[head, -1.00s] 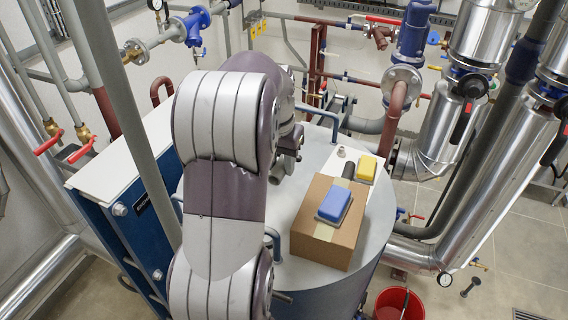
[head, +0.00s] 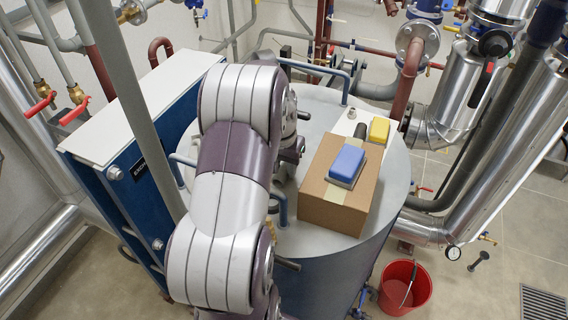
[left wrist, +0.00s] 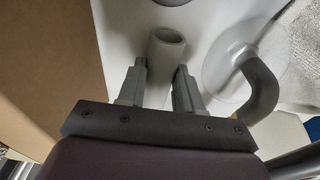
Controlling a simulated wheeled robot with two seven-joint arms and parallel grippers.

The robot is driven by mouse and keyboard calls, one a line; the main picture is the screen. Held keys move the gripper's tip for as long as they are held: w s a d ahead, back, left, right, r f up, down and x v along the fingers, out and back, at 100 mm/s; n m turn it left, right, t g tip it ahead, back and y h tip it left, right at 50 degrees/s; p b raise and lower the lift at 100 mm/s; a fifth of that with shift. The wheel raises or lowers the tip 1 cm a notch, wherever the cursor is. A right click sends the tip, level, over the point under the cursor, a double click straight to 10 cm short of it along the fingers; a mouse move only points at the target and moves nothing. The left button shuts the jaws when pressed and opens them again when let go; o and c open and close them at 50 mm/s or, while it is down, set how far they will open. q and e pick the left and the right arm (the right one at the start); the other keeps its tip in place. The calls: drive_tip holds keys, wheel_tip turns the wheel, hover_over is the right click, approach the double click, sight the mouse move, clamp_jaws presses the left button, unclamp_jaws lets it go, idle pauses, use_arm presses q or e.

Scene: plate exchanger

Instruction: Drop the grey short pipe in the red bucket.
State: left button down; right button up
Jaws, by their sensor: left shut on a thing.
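The grey short pipe (left wrist: 163,62) stands between the two fingers of my left gripper (left wrist: 160,84) in the left wrist view, its open end showing. The gripper is shut on it. In the head view my left gripper (head: 288,160) is over the tank top, left of the cardboard box, and mostly hidden behind my own arm. The red bucket (head: 390,292) stands on the floor at the lower right, beside the tank, with a handle across it. My right gripper is not in view.
A cardboard box (head: 333,215) with a blue sponge (head: 347,164) on it sits on the grey tank top (head: 385,185). A yellow sponge (head: 379,129) and a dark cylinder (head: 360,130) lie behind it. Large silver pipes (head: 500,190) stand at right. Floor right of the bucket is mostly clear.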

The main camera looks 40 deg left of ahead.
use_arm(q)
drive_tip(key=shift+d, duration=0.2)
drive_tip(key=shift+a+f, duration=0.1)
drive_tip(key=c, duration=1.2)
unclamp_jaws()
drive_tip(key=shift+w+a+f, duration=0.1)
drive_tip(key=shift+f, duration=0.05)
drive_tip(key=o, duration=0.4)
drive_tip(key=shift+o, duration=0.2)
